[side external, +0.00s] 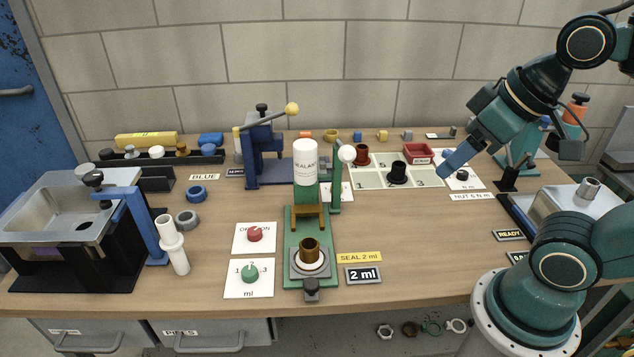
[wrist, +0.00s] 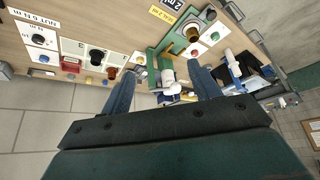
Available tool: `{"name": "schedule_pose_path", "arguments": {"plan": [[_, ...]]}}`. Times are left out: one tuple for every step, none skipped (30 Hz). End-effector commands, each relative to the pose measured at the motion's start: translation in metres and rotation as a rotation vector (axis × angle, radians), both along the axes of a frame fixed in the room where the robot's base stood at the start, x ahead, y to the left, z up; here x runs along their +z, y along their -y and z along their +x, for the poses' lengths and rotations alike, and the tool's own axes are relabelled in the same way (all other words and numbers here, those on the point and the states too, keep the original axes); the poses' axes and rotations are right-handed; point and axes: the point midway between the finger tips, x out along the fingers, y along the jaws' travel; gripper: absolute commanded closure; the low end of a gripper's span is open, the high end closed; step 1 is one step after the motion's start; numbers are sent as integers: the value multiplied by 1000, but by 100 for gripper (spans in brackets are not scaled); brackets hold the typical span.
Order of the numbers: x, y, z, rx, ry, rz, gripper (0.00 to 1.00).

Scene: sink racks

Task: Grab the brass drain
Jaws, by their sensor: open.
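A brass-coloured drain (side external: 309,246) stands upright on a white ring in the green sealant fixture (side external: 297,215) at the front middle of the bench. It also shows near the top of the wrist view (wrist: 193,34). A brown drain (side external: 361,154) stands in the numbered tray (side external: 372,181) beside a black drain (side external: 398,172). A small brass-coloured piece (side external: 182,149) sits on the black rack at the left. My gripper (side external: 458,160) is raised at the right, well away from the fixture. In the wrist view, its blue fingers (wrist: 163,88) are spread and nothing is between them.
A white sealant bottle (side external: 305,162) and a white-knobbed lever (side external: 346,154) rise behind the fixture. A blue press (side external: 264,150) stands behind them. The steel sink (side external: 60,210) is at the left, with white pipe (side external: 172,244) beside it.

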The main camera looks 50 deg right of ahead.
Motion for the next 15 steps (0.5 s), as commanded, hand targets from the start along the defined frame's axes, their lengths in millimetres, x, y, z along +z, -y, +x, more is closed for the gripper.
{"name": "schedule_pose_path", "arguments": {"plan": [[0,0,0,0,0,0,38],[0,0,0,0,0,0,38],[0,0,0,0,0,0,38],[0,0,0,-1,-1,0,38],[0,0,1,-3,-2,1,38],[0,0,2,-5,-4,4,38],[1,-1,3,-7,-6,6,38],[1,-1,4,-11,-9,8,38],[1,-2,6,-16,-15,13,38],[1,-2,8,-22,-20,18,38],[1,-3,10,-29,-25,22,38],[2,-4,14,-40,-35,29,38],[2,-4,17,-50,-41,36,38],[2,-5,21,-60,-50,42,38],[2,-7,26,-75,-62,53,38]]}}
